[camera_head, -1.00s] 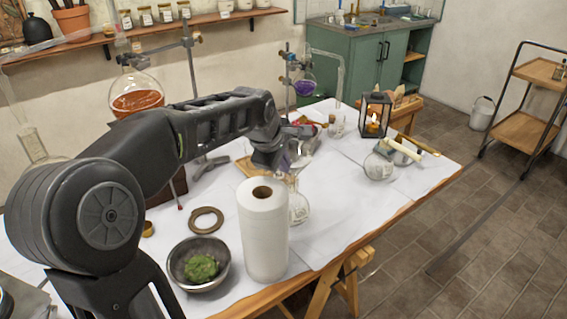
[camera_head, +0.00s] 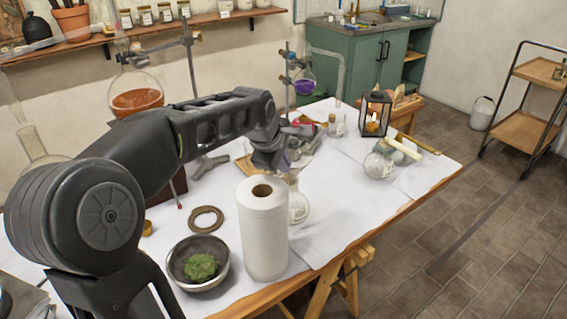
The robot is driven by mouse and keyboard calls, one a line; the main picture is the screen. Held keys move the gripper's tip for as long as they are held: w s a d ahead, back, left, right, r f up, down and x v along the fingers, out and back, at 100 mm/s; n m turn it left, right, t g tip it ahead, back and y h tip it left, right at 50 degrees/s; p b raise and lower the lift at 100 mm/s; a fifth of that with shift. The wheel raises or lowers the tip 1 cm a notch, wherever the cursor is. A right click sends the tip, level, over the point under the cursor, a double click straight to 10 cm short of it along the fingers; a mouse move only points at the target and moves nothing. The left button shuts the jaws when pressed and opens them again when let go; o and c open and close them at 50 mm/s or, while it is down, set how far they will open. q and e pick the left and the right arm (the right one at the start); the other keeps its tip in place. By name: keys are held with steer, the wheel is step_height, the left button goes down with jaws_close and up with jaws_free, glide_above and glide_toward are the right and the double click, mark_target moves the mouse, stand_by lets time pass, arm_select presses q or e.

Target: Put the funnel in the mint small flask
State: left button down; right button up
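My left gripper (camera_head: 280,160) hangs at the end of the arm over the middle of the white-covered table. Its fingers are mostly hidden by the wrist, so I cannot tell whether they are open or hold anything. A small clear flask (camera_head: 299,208) stands just below and to the right of it, partly behind the paper roll; its tint is unclear. Another round clear flask (camera_head: 377,166) is further right. I cannot make out the funnel for certain; some unclear glassware lies behind the gripper. My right gripper is not in view.
A tall paper roll (camera_head: 264,235) stands in front of the small flask. A metal bowl (camera_head: 180,262) with green matter and a cork ring (camera_head: 206,219) are to the left. A lantern (camera_head: 374,114) stands at the back right. The table's right front is clear.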

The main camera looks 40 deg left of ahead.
arm_select(q)
steer(key=shift+f, duration=0.15)
steer(key=c, duration=1.6)
jaws_free()
steer(key=shift+o, duration=0.2)
step_height(320, 180, up, 7)
steer(key=p, duration=0.4)
steer(key=shift+p, duration=0.35)
stand_by(0.3)
